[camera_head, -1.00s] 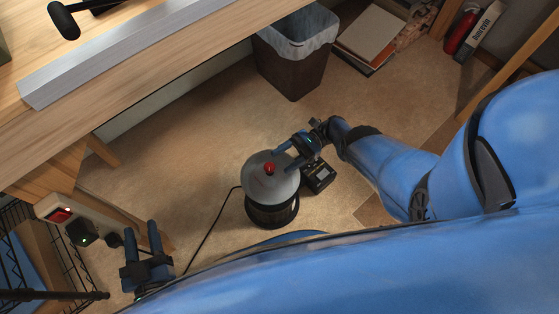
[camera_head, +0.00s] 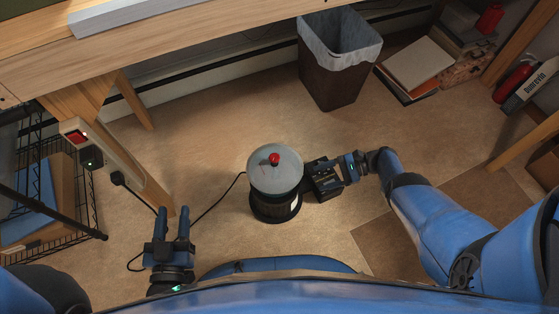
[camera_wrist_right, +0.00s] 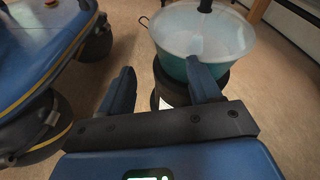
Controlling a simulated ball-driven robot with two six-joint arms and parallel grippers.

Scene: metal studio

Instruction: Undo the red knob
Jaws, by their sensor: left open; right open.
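The red knob (camera_head: 274,159) stands on the round grey lid (camera_head: 262,180) of a dark pot-like device (camera_head: 276,207) on the floor. My right gripper (camera_head: 322,172) is open and empty to the right of the lid, apart from the knob. It also shows in the wrist view (camera_wrist_right: 161,80), one finger overlapping the device's side. My left gripper (camera_head: 176,214) is open and empty at lower left, well away from the device.
A cord (camera_head: 218,202) runs left. A lined bin (camera_head: 334,85) stands behind, with the wooden desk (camera_head: 200,45) overhead. A wire rack (camera_head: 90,215) is at left. Floor between is clear.

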